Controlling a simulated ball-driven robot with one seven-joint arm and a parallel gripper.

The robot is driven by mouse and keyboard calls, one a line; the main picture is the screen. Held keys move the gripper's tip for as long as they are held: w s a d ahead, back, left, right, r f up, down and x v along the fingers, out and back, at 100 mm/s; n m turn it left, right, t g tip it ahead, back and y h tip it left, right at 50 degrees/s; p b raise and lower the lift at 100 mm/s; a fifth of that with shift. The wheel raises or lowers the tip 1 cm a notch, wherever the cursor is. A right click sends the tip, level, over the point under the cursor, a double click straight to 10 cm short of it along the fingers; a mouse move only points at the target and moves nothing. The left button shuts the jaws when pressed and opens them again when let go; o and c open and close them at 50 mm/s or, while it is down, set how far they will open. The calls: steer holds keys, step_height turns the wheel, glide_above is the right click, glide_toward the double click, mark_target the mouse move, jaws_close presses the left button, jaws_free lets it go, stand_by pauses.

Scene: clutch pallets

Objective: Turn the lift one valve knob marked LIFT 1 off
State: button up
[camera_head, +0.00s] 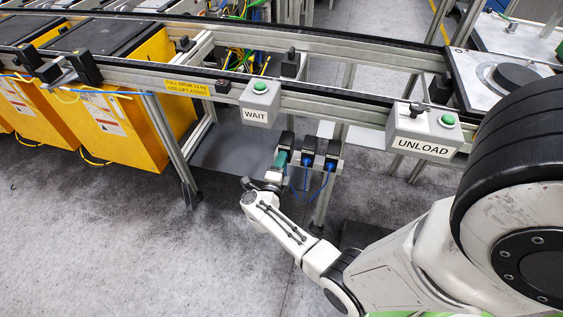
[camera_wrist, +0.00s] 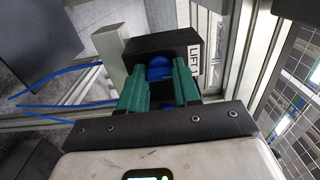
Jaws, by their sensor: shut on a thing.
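In the wrist view, a black valve block (camera_wrist: 150,43) carries a blue knob (camera_wrist: 158,72) on its face. A white label (camera_wrist: 195,62) on its right side reads "LIFT"; the number cannot be made out. My gripper (camera_wrist: 159,66) has green fingers on both sides of the blue knob, shut on it. In the head view, my gripper (camera_head: 281,160) is at the leftmost valve (camera_head: 286,139) of a row under the conveyor. The fingers and wrist hide that valve's knob there. How far the knob is turned cannot be told.
Two more valves with blue knobs, a middle one (camera_head: 307,153) and a right one (camera_head: 331,156), sit close to the right. Blue hoses (camera_head: 318,190) hang below. The WAIT box (camera_head: 260,101) and UNLOAD box (camera_head: 422,130) are above. The floor at left is clear.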

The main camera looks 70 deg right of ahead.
steer(key=o, duration=1.1)
steer(key=shift+c, duration=0.2)
steer(key=a, duration=1.1)
steer(key=shift+s, duration=0.4)
steer(key=shift+d, duration=0.1)
